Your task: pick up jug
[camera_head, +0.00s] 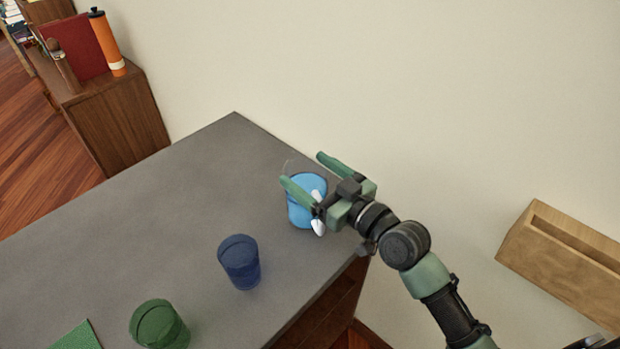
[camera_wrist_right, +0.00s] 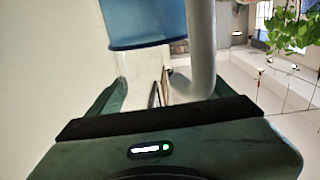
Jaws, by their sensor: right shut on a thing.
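The jug (camera_head: 300,215) is light blue with a white handle and stands near the right edge of the grey tabletop. My right gripper (camera_head: 303,168) reaches in from the right at the jug's top, with its two green fingers on either side of it. It is shut on the jug, seemingly at the handle. In the right wrist view the blue jug body (camera_wrist_right: 138,24) and its pale handle (camera_wrist_right: 203,48) show between the fingers. The exact contact is hidden. My left gripper is not in view.
A dark blue cup (camera_head: 239,262) and a green cup (camera_head: 158,325) stand on the grey table (camera_head: 130,225), with a green flat item (camera_head: 78,338) at the bottom edge. An orange bottle (camera_head: 107,42) stands on a wooden cabinet (camera_head: 120,120). A wooden box (camera_head: 565,260) is at right.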

